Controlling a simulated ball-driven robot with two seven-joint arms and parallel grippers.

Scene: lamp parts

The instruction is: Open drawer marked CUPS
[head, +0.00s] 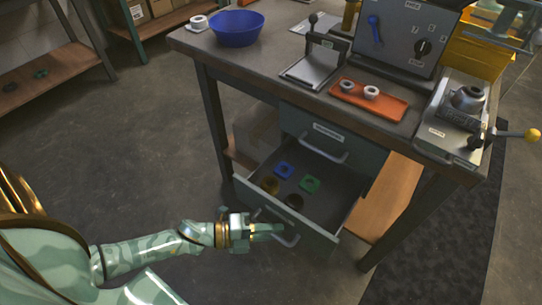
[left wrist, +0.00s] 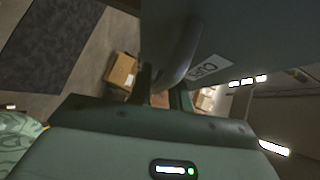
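The lower drawer (head: 327,188) under the workbench stands pulled out, with blue, green and dark or brownish pieces inside. A label with partly readable letters like "CUP" shows on a drawer front (left wrist: 212,68) in the left wrist view. My left gripper (head: 272,231) is at this drawer's front, at its curved grey handle (head: 291,240). In the left wrist view the handle (left wrist: 181,48) runs down between the two close-set fingers, which appear shut on it; the contact is partly hidden. The upper drawer (head: 312,125) is closed. My right gripper is not in view.
The workbench top (head: 262,60) carries a blue bowl (head: 237,28), an orange tray (head: 368,100) with white rings, and a grey control panel (head: 405,35). A bench leg (head: 409,222) stands right of the drawer. The floor (head: 130,150) to the left is clear.

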